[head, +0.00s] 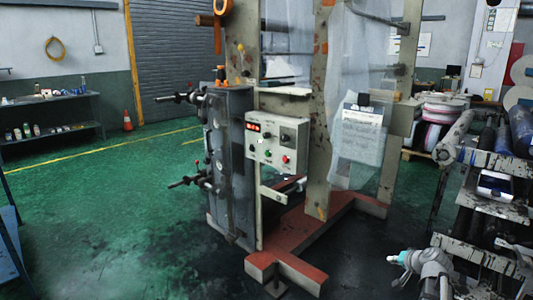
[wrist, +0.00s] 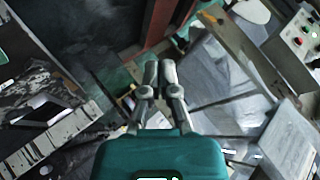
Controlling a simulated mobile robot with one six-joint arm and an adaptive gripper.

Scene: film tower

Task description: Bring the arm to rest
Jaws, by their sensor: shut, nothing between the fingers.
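My gripper (wrist: 159,74) shows in the wrist view, its two grey fingers together with nothing between them, in front of its teal body. It is in free space and appears to touch nothing. In the head view, grey and white parts of my arm show at the lower right, beside the dark rack; I cannot make out the fingers there. The film tower (head: 324,110) stands in the middle of the head view on its red base (head: 300,240).
A control box (head: 277,142) with buttons is on the tower; it also shows in the wrist view (wrist: 303,35). A cluttered rack (head: 505,205) with a small device (head: 495,187) stands at the right. The green floor (head: 110,195) at left is clear.

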